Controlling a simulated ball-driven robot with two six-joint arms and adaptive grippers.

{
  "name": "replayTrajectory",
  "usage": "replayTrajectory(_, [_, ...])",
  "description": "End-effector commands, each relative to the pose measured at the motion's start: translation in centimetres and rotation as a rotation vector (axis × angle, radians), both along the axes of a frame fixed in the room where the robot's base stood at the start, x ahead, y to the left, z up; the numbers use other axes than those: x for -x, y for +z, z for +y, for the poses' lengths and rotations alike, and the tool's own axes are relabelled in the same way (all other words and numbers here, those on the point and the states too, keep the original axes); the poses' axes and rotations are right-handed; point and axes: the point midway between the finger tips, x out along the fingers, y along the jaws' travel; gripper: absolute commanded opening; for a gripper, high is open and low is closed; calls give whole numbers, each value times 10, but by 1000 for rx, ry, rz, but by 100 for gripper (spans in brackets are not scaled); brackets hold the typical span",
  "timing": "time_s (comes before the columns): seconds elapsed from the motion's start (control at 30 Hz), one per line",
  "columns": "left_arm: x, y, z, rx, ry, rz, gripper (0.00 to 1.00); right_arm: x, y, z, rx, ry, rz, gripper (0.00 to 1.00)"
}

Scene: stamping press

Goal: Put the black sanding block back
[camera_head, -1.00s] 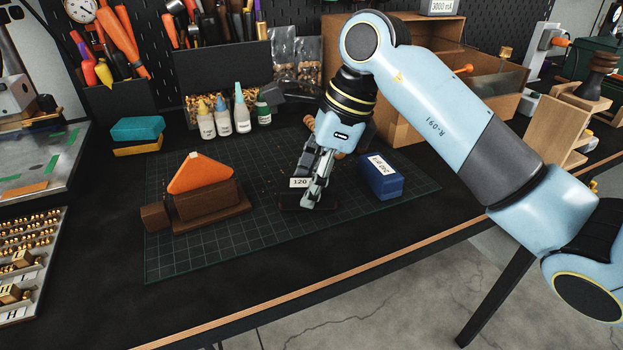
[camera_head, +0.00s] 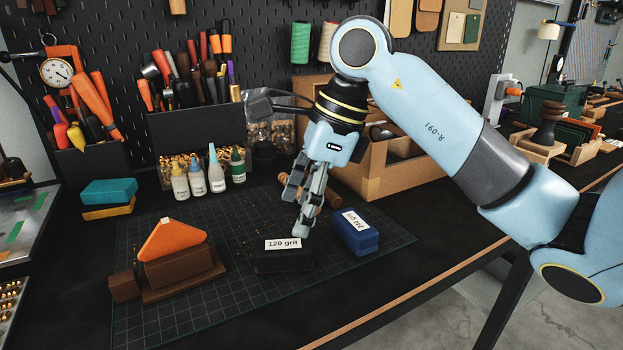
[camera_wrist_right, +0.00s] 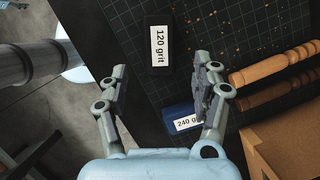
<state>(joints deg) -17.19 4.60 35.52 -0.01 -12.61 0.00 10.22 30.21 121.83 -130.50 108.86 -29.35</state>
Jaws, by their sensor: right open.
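The black sanding block (camera_head: 284,261), with a white "120 grit" label, rests on the dark cutting mat (camera_head: 190,308) in the head view. In the right wrist view the black block (camera_wrist_right: 160,71) lies ahead of the fingers. My right gripper (camera_head: 302,214) is open and empty, above and slightly behind the block, apart from it. In the right wrist view its two fingers (camera_wrist_right: 162,84) are spread wide. A blue sanding block (camera_head: 356,238) labelled "240 grit" sits to the right of the black one. My left gripper is not in view.
A brown wooden piece with an orange wedge (camera_head: 172,241) stands left on the mat. A turned wooden spindle (camera_wrist_right: 275,63) lies behind the blocks.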

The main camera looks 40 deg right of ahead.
Motion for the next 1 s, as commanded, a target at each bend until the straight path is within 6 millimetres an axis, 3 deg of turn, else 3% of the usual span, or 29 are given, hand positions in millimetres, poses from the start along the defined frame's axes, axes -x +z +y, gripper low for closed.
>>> replayTrajectory(0.1, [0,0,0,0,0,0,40,4,23,-8,5,1,-5,66])
replayTrajectory(0.3, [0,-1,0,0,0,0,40,9,44,-13,1,0,-2,66])
replayTrajectory(1.0, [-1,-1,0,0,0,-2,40,10,47,-13,-1,0,0,66])
